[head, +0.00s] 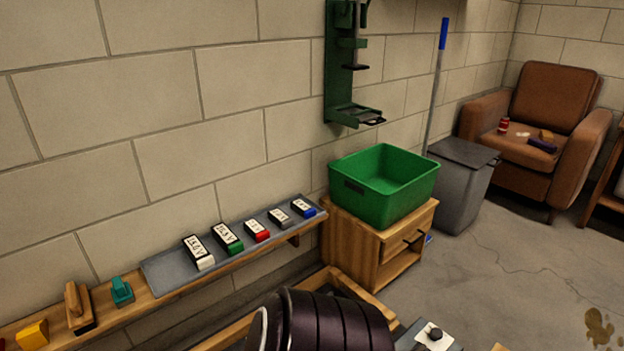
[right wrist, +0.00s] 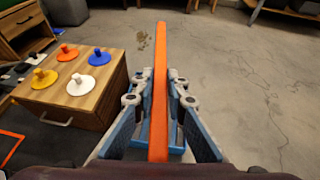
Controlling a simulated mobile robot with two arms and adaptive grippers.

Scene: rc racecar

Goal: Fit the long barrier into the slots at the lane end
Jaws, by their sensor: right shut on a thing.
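The long barrier (right wrist: 161,65) is a narrow orange bar in the right wrist view. It runs away from the camera between the fingers and extends well beyond them. My right gripper (right wrist: 158,92) is shut on it, with a blue-grey finger on each side. The bar is over or in front of the grey floor, to the right of a wooden cabinet. In the head view neither gripper shows; a dark rounded part of my arm fills the bottom centre. My left gripper is in neither view. I cannot make out the slots at the lane end.
The wooden cabinet (right wrist: 85,92) carries several coloured discs with knobs. In the head view, a wall shelf (head: 165,277) holds labelled blocks. A green bin (head: 355,190) stands on a wooden nightstand (head: 370,250). A grey bin (head: 462,190) and brown armchair (head: 555,110) stand beyond; open floor lies right.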

